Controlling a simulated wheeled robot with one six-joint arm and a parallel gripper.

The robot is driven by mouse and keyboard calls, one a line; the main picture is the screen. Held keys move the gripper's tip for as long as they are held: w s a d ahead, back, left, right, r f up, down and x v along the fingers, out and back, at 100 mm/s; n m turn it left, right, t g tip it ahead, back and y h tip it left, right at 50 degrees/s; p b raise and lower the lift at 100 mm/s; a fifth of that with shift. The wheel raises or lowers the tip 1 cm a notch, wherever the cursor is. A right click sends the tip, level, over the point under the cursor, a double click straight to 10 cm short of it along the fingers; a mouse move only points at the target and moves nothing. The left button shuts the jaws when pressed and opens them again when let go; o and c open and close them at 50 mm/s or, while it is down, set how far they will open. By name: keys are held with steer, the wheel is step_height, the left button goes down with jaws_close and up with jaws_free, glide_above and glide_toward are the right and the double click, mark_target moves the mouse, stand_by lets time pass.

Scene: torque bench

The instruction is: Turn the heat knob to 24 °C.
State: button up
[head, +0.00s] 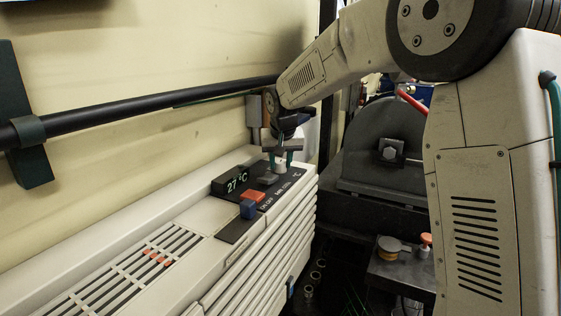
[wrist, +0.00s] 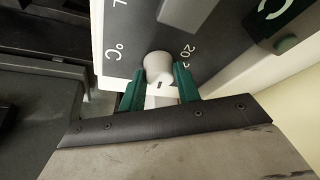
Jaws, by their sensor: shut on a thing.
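The heat knob (head: 281,166) is a small white cap on the dark control panel at the right end of the heater's top. In the wrist view the knob (wrist: 158,66) has a short dark mark on its near side, with "20" printed to its right and "°C" to its left. My gripper (head: 281,157) comes down over it. Its green fingers (wrist: 159,84) are shut on the knob from both sides and hide part of it. The display (head: 235,182) beside the panel reads 27 °C.
The off-white heater (head: 140,225) stands along the wall. A red switch (head: 252,196), a blue block (head: 248,209) and a grey control (head: 268,180) sit near the knob. A black pipe (head: 150,104) runs along the wall above. Dark machinery (head: 380,150) stands at right.

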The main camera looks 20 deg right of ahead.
mark_target(288, 175)
steer(key=n+y, duration=0.2)
steer(key=n, duration=0.4)
steer(key=shift+d, duration=0.15)
steer(key=shift+n+g+y, duration=0.3)
steer(key=o, duration=1)
steer(key=shift+c, duration=0.2)
steer(key=v, duration=0.7)
steer(key=shift+s+r, duration=0.15)
steer(key=shift+r, duration=0.2)
